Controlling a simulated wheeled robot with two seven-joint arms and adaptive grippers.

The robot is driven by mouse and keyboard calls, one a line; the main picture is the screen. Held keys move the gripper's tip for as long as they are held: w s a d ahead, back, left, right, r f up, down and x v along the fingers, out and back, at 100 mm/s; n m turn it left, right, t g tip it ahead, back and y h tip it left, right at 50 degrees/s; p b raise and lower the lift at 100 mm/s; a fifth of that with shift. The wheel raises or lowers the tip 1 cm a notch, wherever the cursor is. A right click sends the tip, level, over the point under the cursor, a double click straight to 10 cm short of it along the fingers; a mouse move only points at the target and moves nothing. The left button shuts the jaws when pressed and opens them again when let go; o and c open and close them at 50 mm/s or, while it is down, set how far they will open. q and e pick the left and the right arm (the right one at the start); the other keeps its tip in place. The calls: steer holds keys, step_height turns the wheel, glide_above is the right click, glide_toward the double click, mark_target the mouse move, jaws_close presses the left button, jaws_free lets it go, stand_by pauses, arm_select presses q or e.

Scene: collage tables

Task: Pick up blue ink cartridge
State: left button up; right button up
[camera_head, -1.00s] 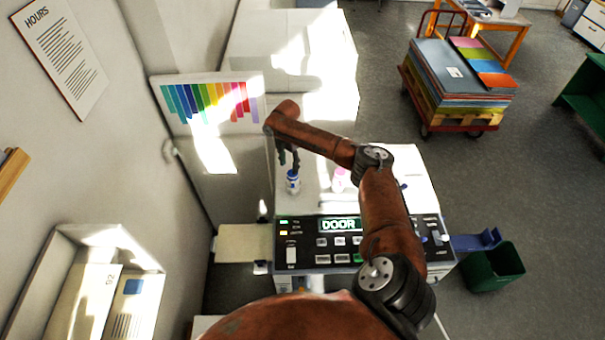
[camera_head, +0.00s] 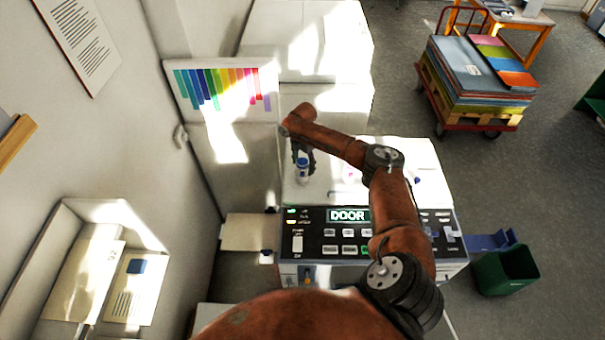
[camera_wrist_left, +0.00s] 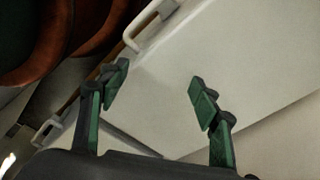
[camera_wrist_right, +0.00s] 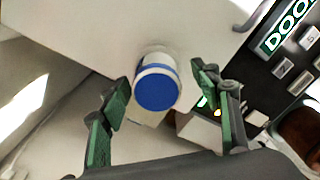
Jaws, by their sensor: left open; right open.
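The blue ink cartridge (camera_head: 303,167) is a small white cylinder with a blue cap, upright on the white top of the machine. In the right wrist view the cartridge (camera_wrist_right: 157,84) sits just beyond and between the fingertips, blue end toward the camera. My right gripper (camera_head: 303,155) is open right above it; in the right wrist view the gripper (camera_wrist_right: 160,92) has its fingers spread on both sides, with no clear contact. My left gripper (camera_wrist_left: 158,88) is open and empty, seen only in the left wrist view, over a pale panel with white handles.
The machine's black control panel (camera_head: 335,235) with a DOOR display lies in front of the cartridge. A colour chart (camera_head: 228,88) stands at the left wall. A cart with coloured sheets (camera_head: 475,75) and a green bin (camera_head: 505,270) stand at the right, with grey floor between.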

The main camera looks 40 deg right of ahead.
arm_select(q)
steer(key=shift+s, duration=0.75)
arm_select(e)
steer(key=shift+w+f, duration=0.1)
steer(key=shift+w, duration=0.15)
steer(key=shift+c, duration=1.1)
arm_select(q)
steer(key=shift+s+f, duration=0.1)
steer(key=shift+s, duration=0.35)
arm_select(e)
steer(key=c, duration=0.3)
arm_select(q)
steer(key=shift+s+a, duration=0.1)
steer(key=shift+a, duration=0.05)
arm_select(e)
steer(key=shift+s, duration=0.1)
steer(key=c, duration=0.3)
arm_select(q)
steer(key=shift+w+a, duration=0.1)
steer(key=shift+w, duration=0.1)
arm_select(e)
steer(key=c, duration=0.5)
arm_select(q)
steer(key=shift+w, duration=0.1)
arm_select(e)
steer(key=shift+c, duration=0.3)
